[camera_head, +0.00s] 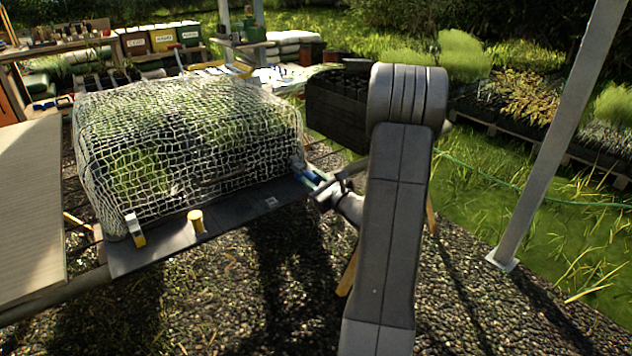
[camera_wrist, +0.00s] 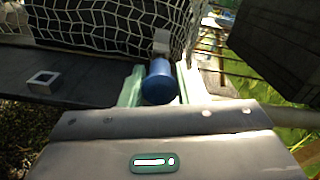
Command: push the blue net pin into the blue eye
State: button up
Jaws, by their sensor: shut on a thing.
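The blue net pin (camera_wrist: 160,82) is a blue cylinder with a rounded end facing the wrist camera. My gripper (camera_wrist: 160,88) is shut on it, with one pale green finger on each side. A pale block (camera_wrist: 161,42) shows just beyond the pin; I cannot tell whether it is the blue eye or whether the pin is in it. In the head view my gripper (camera_head: 317,184) is at the right end of the dark board, by the net's lower right corner. A small blue part (camera_head: 307,174) shows there, too small to separate pin from eye.
The white net (camera_head: 190,140) covers a leafy mound on the dark board (camera_head: 185,237). A yellow peg (camera_head: 196,221) and a yellow-and-white piece (camera_head: 135,230) are at its front edge. An empty square socket (camera_wrist: 42,82) is left of my gripper. A black crate (camera_head: 338,108) stands behind.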

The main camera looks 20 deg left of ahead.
jog(key=shift+x, duration=0.8)
jog(key=o, duration=2.1)
jog(key=shift+c, duration=0.2)
jog(key=shift+d, duration=0.15)
jog(key=shift+b+v, duration=0.45)
jog(key=shift+v, duration=0.6)
jog(key=shift+b+v, duration=0.5)
jog(key=shift+v, duration=2.3)
